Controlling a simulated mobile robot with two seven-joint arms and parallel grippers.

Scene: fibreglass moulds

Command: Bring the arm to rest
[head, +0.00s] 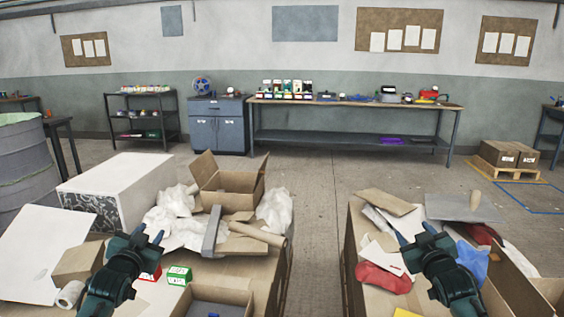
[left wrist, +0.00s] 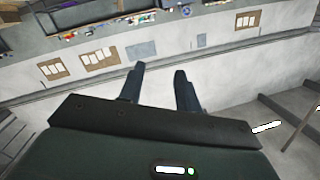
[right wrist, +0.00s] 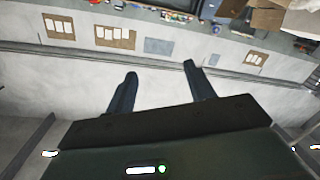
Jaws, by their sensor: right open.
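My left gripper (head: 148,234) is above the left table of boxes and paper, pointing forward. In the left wrist view (left wrist: 159,70) its two fingers stand apart with nothing between them. My right gripper (head: 415,233) is above the right table of scraps, also pointing forward. In the right wrist view (right wrist: 159,70) its fingers are apart and empty. Neither gripper holds anything. The parts of the table right behind each gripper are hidden in the head view.
An open cardboard box (head: 228,202), crumpled white paper (head: 174,200) and a white box (head: 117,185) crowd the left table. A red cloth (head: 383,278) and cardboard pieces (head: 387,201) lie on the right table. A gap of floor (head: 316,235) separates the tables.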

